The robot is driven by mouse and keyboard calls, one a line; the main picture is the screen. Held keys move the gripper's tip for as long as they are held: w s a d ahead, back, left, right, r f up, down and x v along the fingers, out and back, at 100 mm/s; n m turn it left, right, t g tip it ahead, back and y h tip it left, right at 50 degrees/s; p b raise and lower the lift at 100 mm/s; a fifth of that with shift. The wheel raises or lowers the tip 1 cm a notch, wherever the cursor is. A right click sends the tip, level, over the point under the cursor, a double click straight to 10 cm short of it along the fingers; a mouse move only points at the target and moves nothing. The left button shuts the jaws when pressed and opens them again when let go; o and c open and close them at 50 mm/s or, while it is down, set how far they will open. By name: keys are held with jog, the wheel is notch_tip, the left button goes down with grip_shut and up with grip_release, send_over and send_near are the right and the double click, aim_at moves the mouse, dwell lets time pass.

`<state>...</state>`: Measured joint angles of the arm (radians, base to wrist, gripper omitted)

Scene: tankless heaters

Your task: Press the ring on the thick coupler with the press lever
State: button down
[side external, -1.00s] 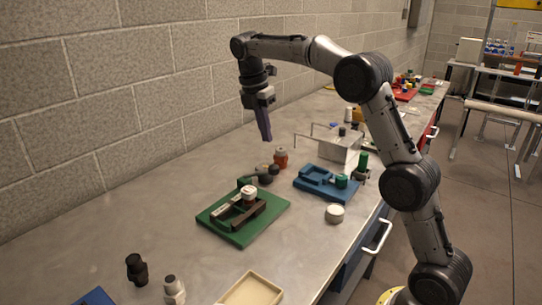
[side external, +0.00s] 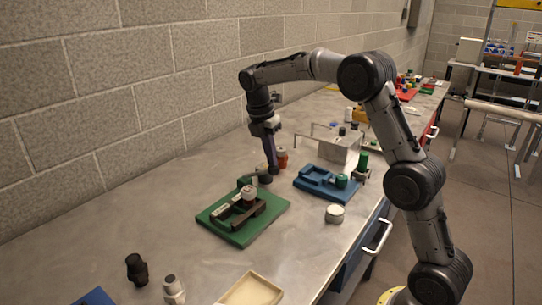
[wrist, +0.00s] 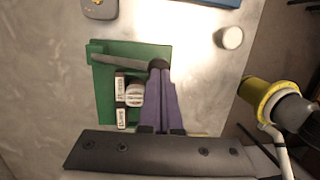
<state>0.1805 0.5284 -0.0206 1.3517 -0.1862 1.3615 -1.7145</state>
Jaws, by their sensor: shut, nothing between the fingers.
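The press lever (side external: 254,178) is a grey-green bar on a green base plate (side external: 222,229); in the wrist view it crosses the plate's upper part (wrist: 118,60). I cannot tell the ring apart from the coupler's top. My gripper (side external: 272,172) has purple fingers, shut and empty, pointing down at the lever's dark free end. In the wrist view the fingertips (wrist: 158,65) overlap that end; contact is unclear.
A blue fixture (side external: 318,184) with a green part stands right of the plate. A white cylinder (side external: 334,214) stands in front of it. A beige tray (side external: 250,291) lies at the front; bare table is at left.

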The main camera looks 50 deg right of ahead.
jog(key=shift+s+f+t, duration=0.45)
jog(key=shift+s+f, duration=0.3)
jog(key=shift+f, duration=0.4)
jog(key=shift+s+f+t, duration=0.4)
jog(key=shift+s+f, duration=0.3)
jog(key=shift+f, duration=0.5)
jog(key=shift+s+f+t, duration=0.45)
jog(key=shift+s+f, duration=0.3)
jog(key=shift+f, duration=0.5)
jog(key=s+a+r, duration=0.2)
jog(key=s+r, duration=0.2)
jog(key=r, duration=1)
jog(key=shift+a, duration=0.15)
jog(key=shift+r, duration=0.1)
